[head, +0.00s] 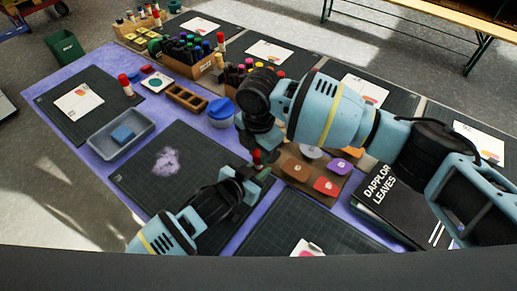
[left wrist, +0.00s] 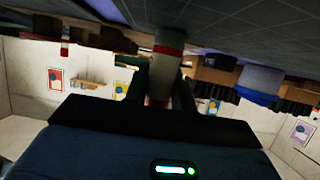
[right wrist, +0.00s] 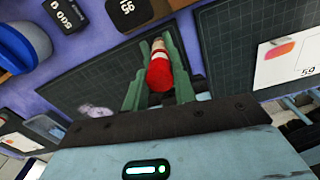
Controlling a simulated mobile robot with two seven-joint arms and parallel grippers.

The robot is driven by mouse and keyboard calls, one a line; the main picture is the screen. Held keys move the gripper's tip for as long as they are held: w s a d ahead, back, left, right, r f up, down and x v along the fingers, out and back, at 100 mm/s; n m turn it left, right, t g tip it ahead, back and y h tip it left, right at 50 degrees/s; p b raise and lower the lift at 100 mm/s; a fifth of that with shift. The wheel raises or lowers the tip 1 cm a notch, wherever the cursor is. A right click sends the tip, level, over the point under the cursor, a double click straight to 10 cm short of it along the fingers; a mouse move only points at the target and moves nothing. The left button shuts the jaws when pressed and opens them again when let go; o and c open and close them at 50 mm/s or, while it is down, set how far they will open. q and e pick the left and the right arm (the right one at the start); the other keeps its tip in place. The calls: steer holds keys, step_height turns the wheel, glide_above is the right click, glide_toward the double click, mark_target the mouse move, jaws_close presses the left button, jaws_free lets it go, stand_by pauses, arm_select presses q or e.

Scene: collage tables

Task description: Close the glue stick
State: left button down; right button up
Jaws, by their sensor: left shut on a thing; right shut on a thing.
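The glue stick's white body (left wrist: 164,72) with a red band is upright between the dark fingers of my left gripper (left wrist: 166,88), in the left wrist view. The red cap (right wrist: 159,73) is between the green fingers of my right gripper (right wrist: 156,75), in the right wrist view, with a small pale end beyond it. In the head view, my right gripper (head: 258,151) points down just above my left gripper (head: 260,175), with a bit of red (head: 256,157) between them. My grippers partly hide cap and body there; I cannot tell whether the two touch.
A cutting mat (head: 140,178) with a purple smear lies at left. A grey tray (head: 105,140) holds a blue block. A blue-lidded tub (head: 220,113) stands behind my grippers, and a brown board with coloured pieces (head: 292,192) lies right. Another red-capped stick (head: 125,83) stands farther back.

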steer(key=shift+f, duration=0.75)
steer(key=shift+f, duration=0.6)
steer(key=o, duration=1.1)
steer(key=shift+r, duration=0.1)
step_height(320, 180, up, 12)
steer(key=shift+f, duration=0.1)
arm_select(q)
steer(key=c, duration=1.1)
jaws_free()
